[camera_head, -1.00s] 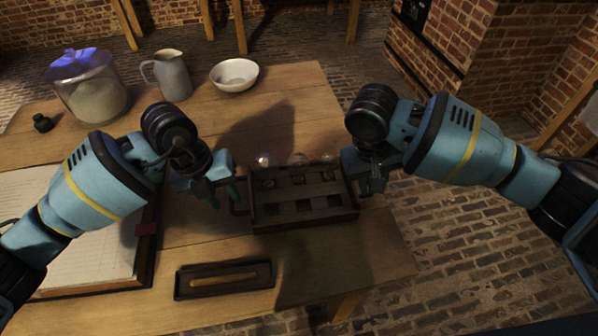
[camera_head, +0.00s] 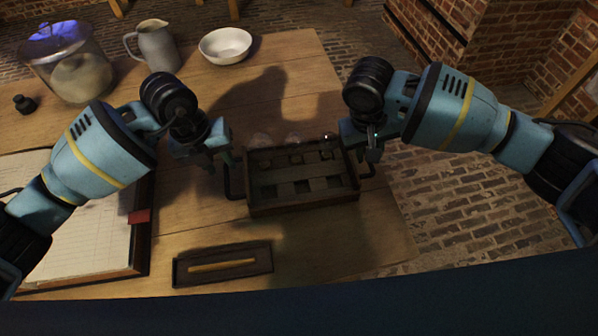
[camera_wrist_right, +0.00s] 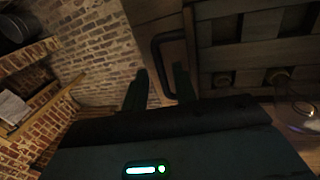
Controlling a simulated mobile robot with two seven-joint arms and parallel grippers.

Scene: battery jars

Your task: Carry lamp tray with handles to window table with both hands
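The dark wooden lamp tray (camera_head: 303,203) stands on the wooden table, with a dark bar handle at each end. Glass bulbs (camera_head: 327,139) show faintly along its far side. My left gripper (camera_head: 217,155) is open just above and beside the left handle (camera_head: 231,182). My right gripper (camera_head: 372,150) is by the right handle (camera_head: 369,171). In the right wrist view its fingers (camera_wrist_right: 160,88) are apart, and the handle (camera_wrist_right: 156,62) appears between them, close to the right finger. I cannot tell whether they touch. The window table is not identifiable.
An open book (camera_head: 85,225) lies left, and a small dark tray with a yellow stick (camera_head: 222,265) lies in front. A glass jar (camera_head: 68,65), a jug (camera_head: 157,47) and a white bowl (camera_head: 225,45) stand at the back. Brick floor (camera_head: 450,220) is open to the right.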

